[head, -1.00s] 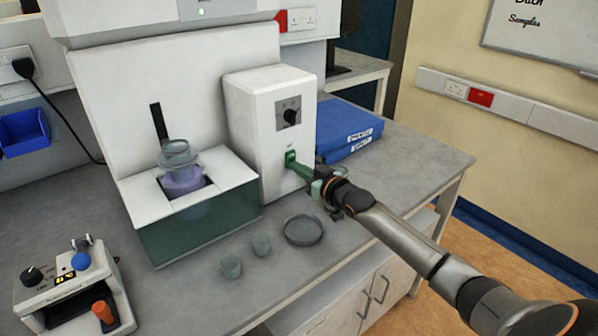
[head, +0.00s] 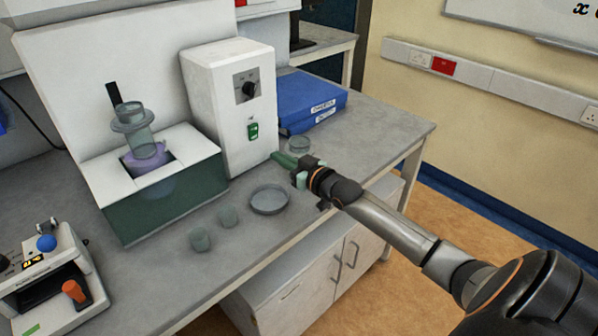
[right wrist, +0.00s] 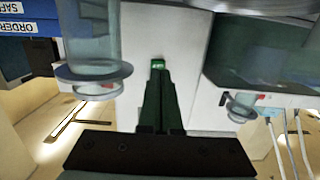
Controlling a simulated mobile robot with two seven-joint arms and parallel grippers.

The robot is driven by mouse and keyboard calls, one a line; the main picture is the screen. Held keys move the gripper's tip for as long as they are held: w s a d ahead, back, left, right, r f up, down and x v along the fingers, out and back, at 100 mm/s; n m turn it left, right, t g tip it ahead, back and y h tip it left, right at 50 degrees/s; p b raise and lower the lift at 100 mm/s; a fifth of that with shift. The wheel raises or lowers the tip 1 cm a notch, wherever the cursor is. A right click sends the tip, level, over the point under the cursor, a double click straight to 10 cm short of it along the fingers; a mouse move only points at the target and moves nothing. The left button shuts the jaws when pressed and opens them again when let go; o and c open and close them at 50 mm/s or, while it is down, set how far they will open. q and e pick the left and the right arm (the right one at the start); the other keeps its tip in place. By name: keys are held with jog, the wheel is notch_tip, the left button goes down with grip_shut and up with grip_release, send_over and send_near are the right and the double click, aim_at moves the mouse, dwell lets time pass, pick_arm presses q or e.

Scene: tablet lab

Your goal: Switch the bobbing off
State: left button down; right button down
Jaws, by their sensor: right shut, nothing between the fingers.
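The white drive unit (head: 211,110) stands beside the bath with a dark dial (head: 249,89) on its front. Below the dial is a small green switch (head: 252,130); it also shows bright green in the right wrist view (right wrist: 158,64). I cannot tell its rocker position for certain. My right gripper (head: 281,158) is shut and empty, a short way in front of and below the switch, apart from it. In the wrist view its dark fingers (right wrist: 159,80) point toward the switch. A clear basket (head: 133,118) hangs raised over the purple vessel (head: 146,159) in the bath (head: 165,195). My left gripper is out of view.
Blue binders (head: 312,100) lie right of the drive unit, with a clear glass dish (head: 299,145) near them. A device with an orange knob (head: 74,291) is at lower left.

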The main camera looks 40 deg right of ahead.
jog(key=shift+s+d+f, duration=0.15)
jog(key=shift+s, duration=1.35)
jog(key=shift+s+d+f, duration=0.1)
jog(key=shift+s+f, duration=0.05)
jog(key=shift+s, duration=1.3)
jog(key=shift+f, duration=0.1)
